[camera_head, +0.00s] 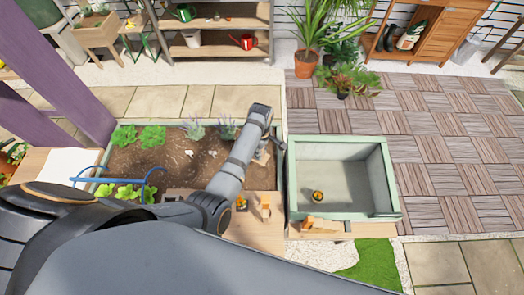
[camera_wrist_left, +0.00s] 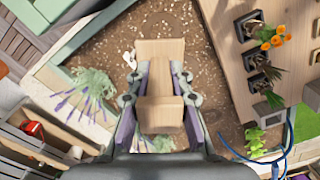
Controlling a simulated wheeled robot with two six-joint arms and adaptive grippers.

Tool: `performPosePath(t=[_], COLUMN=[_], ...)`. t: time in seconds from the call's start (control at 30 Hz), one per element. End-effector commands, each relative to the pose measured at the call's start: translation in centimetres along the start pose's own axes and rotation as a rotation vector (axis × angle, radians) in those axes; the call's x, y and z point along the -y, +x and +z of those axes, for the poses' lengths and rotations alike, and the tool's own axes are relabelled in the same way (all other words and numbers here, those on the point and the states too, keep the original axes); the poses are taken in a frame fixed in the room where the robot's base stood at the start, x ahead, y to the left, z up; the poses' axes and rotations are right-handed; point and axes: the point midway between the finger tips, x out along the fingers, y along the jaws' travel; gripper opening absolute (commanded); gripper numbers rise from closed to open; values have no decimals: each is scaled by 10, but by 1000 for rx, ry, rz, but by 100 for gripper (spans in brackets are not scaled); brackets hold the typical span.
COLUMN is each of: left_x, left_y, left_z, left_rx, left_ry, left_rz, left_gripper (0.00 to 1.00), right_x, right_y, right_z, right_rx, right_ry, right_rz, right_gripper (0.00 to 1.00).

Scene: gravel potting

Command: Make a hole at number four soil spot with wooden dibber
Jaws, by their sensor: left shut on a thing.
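My left gripper (camera_head: 264,148) is over the right end of the soil bed (camera_head: 172,165), near its right edge. In the left wrist view the gripper (camera_wrist_left: 160,92) is shut on the wooden dibber (camera_wrist_left: 162,110), a pale block-like wooden tool between the fingers. Brown soil (camera_wrist_left: 183,25) lies beyond and around it. The dibber's tip is hidden, so I cannot tell whether it touches the soil. Small white markers (camera_head: 190,153) lie on the soil; their numbers cannot be read. My right gripper is not in view.
Lavender (camera_wrist_left: 88,93) grows near the gripper, and leafy green plants (camera_head: 152,136) stand on the bed's left. Orange flowers in small dark pots (camera_wrist_left: 257,57) stand on the wooden ledge (camera_wrist_left: 232,75). A green-rimmed crate (camera_head: 291,175) holding one small potted flower (camera_head: 318,196) stands right.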

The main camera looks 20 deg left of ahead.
Motion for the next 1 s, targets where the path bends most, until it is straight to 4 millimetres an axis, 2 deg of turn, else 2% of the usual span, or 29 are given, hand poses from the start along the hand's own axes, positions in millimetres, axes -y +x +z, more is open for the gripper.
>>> performPosePath(t=[0.17,0.33,0.73,1.0], left_x=[0,0,0,0], left_y=[2,12,60,79], left_z=[0,0,0,0], left_rx=[0,0,0,0], left_ry=[-7,-5,-4,-4], left_rz=[0,0,0,0], left_gripper=[0,0,0,0], right_x=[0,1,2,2], right_y=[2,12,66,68], right_z=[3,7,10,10], right_rx=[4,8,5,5], right_ry=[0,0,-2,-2], right_rz=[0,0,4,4], right_gripper=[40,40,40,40])
